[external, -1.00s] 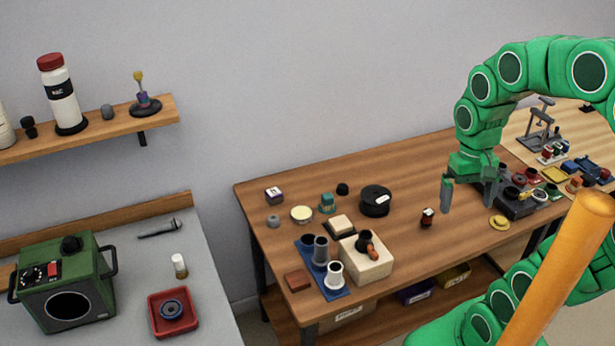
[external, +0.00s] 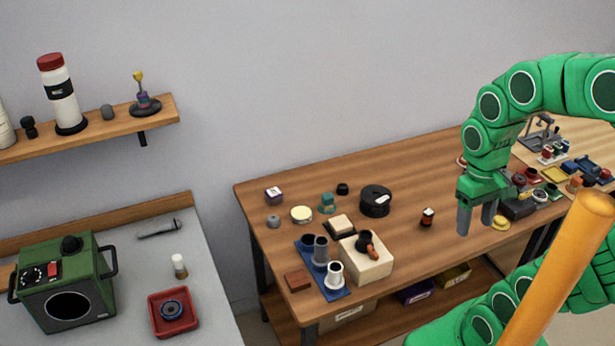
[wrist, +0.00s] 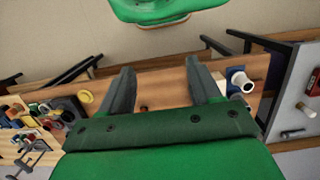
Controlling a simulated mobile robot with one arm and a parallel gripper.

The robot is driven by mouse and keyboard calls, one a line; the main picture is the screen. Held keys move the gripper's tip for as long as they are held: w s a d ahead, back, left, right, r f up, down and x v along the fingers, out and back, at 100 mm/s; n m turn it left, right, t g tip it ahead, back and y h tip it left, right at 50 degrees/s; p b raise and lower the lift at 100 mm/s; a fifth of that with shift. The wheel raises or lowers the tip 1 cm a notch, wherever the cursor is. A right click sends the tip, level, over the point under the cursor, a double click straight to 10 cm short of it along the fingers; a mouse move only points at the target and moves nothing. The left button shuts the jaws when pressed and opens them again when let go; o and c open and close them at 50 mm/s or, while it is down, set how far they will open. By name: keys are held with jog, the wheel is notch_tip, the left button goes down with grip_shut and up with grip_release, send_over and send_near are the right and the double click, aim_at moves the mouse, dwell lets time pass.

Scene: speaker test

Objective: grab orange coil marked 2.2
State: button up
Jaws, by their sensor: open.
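A small dark coil with an orange band and a pale label (external: 428,217) stands on the wooden table; its marking is too small to read. Another orange piece (external: 574,185) sits at the right, near the crowded tray, so I cannot tell for sure which is marked 2.2. My gripper (external: 477,217) is open and empty, fingers pointing down, to the right of the small coil and apart from it. In the wrist view my fingers (wrist: 160,68) are spread, with a small brownish thing (wrist: 144,108) partly hidden behind the gripper's body between them.
A black round spool (external: 376,201), a beige block with a black and orange piece (external: 367,262) and a blue rack of cylinders (external: 334,293) stand on the left part of the table. A yellow disc (external: 501,223) lies right of my gripper. The table's middle is mostly clear.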

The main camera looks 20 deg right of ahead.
jog(key=w+a+f+m+g+y, duration=0.15)
jog(key=w+f+m+y, duration=0.25)
jog(key=w, duration=0.5)
jog(key=m+t+y, duration=0.8)
jog(key=m+t, duration=0.1)
jog(key=m, duration=0.9)
send_near(428, 213)
jog(key=shift+w+a+f+g, duration=0.25)
jog(key=shift+w+a+f, duration=0.4)
jog(key=shift+a+f, duration=0.35)
jog(key=shift+d+f+m, duration=0.45)
jog(key=shift+m, duration=0.05)
jog(key=shift+r+x, duration=0.2)
jog(key=shift+x, duration=1.75)
jog(key=shift+r+x, duration=0.2)
jog(key=shift+x, duration=1.7)
jog(key=shift+w+a, duration=0.15)
jog(key=c, duration=1)
jog(key=shift+r, duration=0.1)
